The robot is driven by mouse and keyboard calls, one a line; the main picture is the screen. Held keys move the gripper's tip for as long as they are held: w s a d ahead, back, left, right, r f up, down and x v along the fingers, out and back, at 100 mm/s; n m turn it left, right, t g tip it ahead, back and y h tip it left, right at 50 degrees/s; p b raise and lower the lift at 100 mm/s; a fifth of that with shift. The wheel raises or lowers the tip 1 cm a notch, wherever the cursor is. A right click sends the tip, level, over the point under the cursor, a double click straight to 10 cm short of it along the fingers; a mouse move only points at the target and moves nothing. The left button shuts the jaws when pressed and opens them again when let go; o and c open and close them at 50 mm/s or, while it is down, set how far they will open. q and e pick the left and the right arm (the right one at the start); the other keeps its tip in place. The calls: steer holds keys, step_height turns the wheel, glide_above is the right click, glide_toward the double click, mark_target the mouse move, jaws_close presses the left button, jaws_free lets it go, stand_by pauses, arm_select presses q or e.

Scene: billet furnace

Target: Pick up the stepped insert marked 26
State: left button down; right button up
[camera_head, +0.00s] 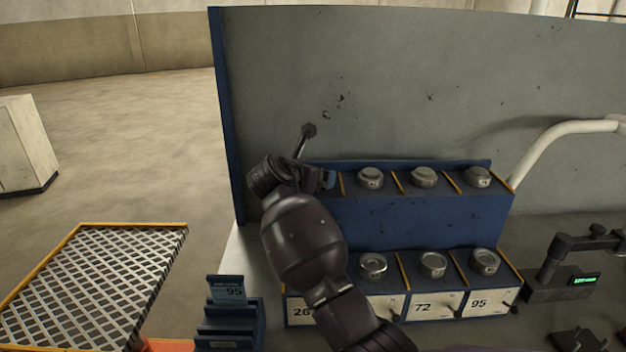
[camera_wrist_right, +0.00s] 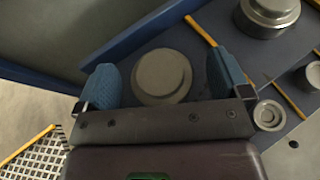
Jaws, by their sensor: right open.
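My right gripper (camera_head: 328,178) is at the left end of the blue rack's upper tier. In the right wrist view, its two blue finger pads (camera_wrist_right: 163,80) are open, one on each side of a round grey stepped insert (camera_wrist_right: 160,74). Gaps show between the pads and the insert, and I cannot read a mark on it. In the head view, my arm and gripper hide this insert. The label 26 (camera_head: 299,311) is on the left of the rack's lower front. My arm covers the lower-tier place above it. My left gripper is not in view.
The two-tier blue rack (camera_head: 420,222) holds several other metal inserts, split by yellow dividers, with labels 72 (camera_head: 422,307) and 95 (camera_head: 479,303). A tall grey panel (camera_head: 400,90) stands behind. A mesh tray (camera_head: 95,280) and a small blue holder (camera_head: 228,322) are at left; a gauge (camera_head: 583,280) is at right.

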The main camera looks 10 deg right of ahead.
steer(key=shift+c, duration=0.3)
steer(key=c, duration=1.2)
steer(key=shift+r, duration=0.1)
steer(key=shift+c, duration=0.8)
steer(key=shift+r, duration=0.1)
